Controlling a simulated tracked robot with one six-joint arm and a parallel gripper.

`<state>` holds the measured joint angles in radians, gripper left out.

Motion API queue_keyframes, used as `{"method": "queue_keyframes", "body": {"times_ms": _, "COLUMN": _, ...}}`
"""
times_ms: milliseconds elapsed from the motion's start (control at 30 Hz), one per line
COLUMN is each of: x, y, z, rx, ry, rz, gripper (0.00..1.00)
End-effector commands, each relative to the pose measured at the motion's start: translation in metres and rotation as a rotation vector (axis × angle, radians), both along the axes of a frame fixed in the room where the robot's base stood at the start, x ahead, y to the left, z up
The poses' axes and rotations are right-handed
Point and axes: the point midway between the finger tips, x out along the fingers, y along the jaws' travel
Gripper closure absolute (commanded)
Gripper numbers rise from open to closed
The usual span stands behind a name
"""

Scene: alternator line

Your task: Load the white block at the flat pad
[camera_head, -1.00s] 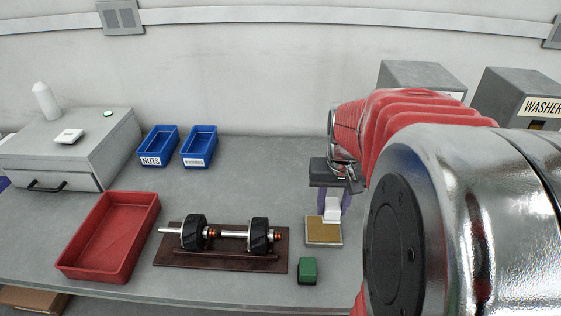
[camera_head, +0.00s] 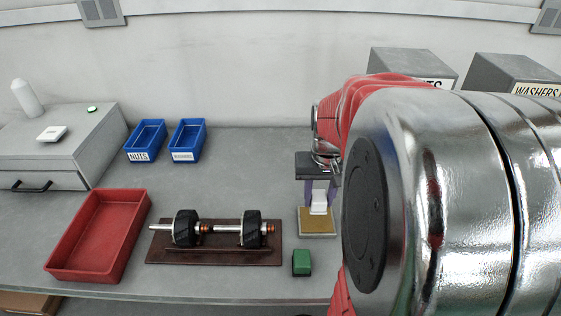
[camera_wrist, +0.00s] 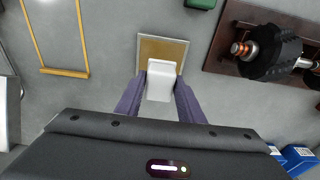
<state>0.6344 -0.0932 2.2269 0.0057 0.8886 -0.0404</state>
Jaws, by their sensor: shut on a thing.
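The white block (camera_head: 319,204) is between the purple fingers of my gripper (camera_head: 319,196), which is shut on it. In the wrist view the white block (camera_wrist: 161,80) shows between the fingertips of my gripper (camera_wrist: 160,90). The flat pad (camera_head: 317,224) is a tan square with a pale rim on the bench. In the wrist view the pad (camera_wrist: 176,51) lies behind the block, which overlaps its near part. I cannot tell whether the block touches the pad. My arm hides the bench to the right.
A green block (camera_head: 302,262) sits just in front of the pad. A brown board with a rotor shaft (camera_head: 228,228) lies left of it. A red tray (camera_head: 97,237) and two blue bins (camera_head: 187,141) stand farther left. Grey dispensers (camera_head: 512,76) stand at the back right.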

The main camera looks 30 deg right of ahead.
Motion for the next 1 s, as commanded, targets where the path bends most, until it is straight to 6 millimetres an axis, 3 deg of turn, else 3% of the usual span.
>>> {"method": "queue_keyframes", "body": {"times_ms": 500, "x": 0.0, "y": -0.001, "z": -0.038, "rx": 0.0, "ry": -0.001, "rz": -0.002, "gripper": 0.83}}
{"method": "queue_keyframes", "body": {"times_ms": 1000, "x": 0.0, "y": -0.001, "z": -0.04, "rx": -0.001, "ry": -0.002, "rz": -0.003, "gripper": 0.83}}
